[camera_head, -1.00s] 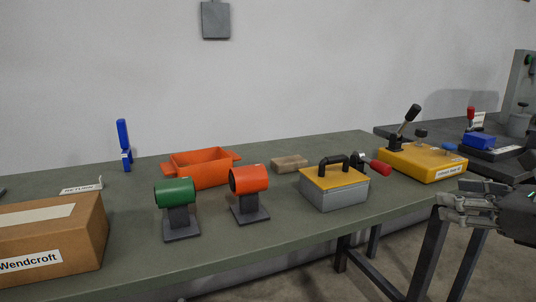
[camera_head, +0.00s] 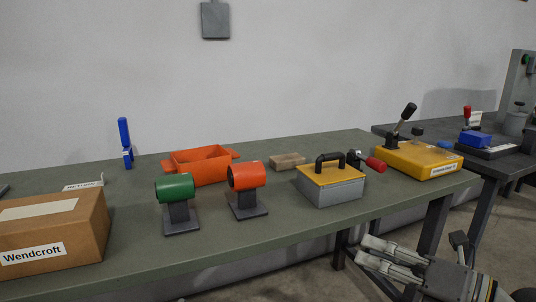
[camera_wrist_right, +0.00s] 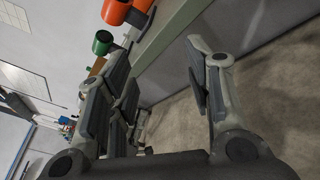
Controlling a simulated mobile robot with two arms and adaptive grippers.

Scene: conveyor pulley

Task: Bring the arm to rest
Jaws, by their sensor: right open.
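My right gripper (camera_head: 372,252) is open and empty at the lower right of the head view. It is in front of the green workbench (camera_head: 290,224), below the level of its top and apart from it. In the right wrist view its fingers (camera_wrist_right: 165,85) are spread, with the floor and the bench edge (camera_wrist_right: 178,38) beyond them. My left gripper is not in view.
On the bench stand a green pulley (camera_head: 175,188), an orange pulley (camera_head: 247,177), an orange bin (camera_head: 200,166), a yellow-lidded grey box (camera_head: 332,184), a yellow clamp fixture (camera_head: 417,160) and a cardboard box (camera_head: 60,228). Bench legs (camera_head: 433,225) stand near my gripper.

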